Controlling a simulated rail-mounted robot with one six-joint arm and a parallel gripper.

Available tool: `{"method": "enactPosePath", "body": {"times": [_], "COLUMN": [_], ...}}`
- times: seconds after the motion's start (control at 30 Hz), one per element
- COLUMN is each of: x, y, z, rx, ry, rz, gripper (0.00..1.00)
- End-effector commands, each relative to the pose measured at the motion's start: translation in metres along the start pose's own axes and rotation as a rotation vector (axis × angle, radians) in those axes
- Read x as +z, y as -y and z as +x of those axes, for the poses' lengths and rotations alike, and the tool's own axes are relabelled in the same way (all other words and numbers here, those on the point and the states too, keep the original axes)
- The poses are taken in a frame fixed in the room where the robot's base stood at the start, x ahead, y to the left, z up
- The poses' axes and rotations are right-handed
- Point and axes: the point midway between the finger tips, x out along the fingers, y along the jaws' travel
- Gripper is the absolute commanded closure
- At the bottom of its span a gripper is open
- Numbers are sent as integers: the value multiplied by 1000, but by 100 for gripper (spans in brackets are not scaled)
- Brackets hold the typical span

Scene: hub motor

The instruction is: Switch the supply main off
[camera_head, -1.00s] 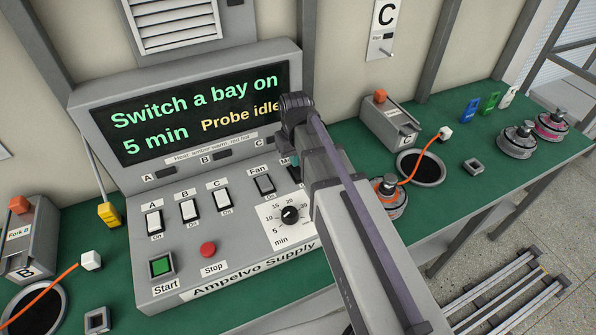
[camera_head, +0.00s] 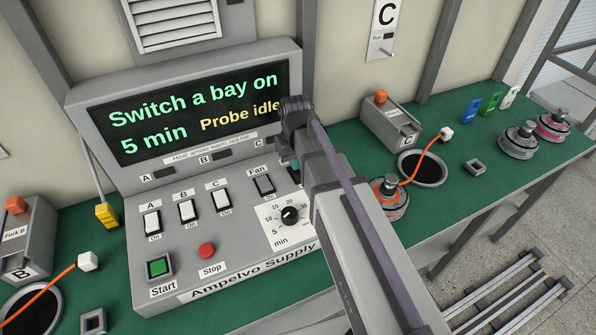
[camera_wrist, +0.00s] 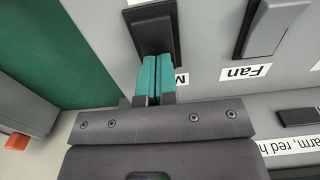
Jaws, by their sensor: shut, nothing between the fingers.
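The supply panel (camera_head: 200,265) stands on the green bench, and its screen (camera_head: 195,115) reads "Switch a bay on", "5 min" and "Probe idle". In the wrist view, a dark rocker switch (camera_wrist: 152,30) has a partly covered label starting with "M". My gripper (camera_wrist: 155,62) is shut and empty, its teal fingertips together at the near end of this rocker, overlapping it in view. I cannot tell whether they touch it. In the head view my arm hides most of this switch. The rocker's position is unclear.
The Fan switch (camera_wrist: 265,25) is beside the rocker. White switches A (camera_head: 151,219), B (camera_head: 187,211) and C (camera_head: 221,201), a dial (camera_head: 290,215), the green Start button (camera_head: 158,267) and the red Stop button (camera_head: 206,250) share the panel.

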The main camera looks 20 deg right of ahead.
Motion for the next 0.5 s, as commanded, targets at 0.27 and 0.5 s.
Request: {"method": "enactPosePath", "body": {"times": [0.27, 0.5], "x": [0, 0], "y": [0, 0], "z": [-29, -54], "rx": [0, 0], "ry": [0, 0], "rz": [0, 0], "gripper": [100, 100]}}
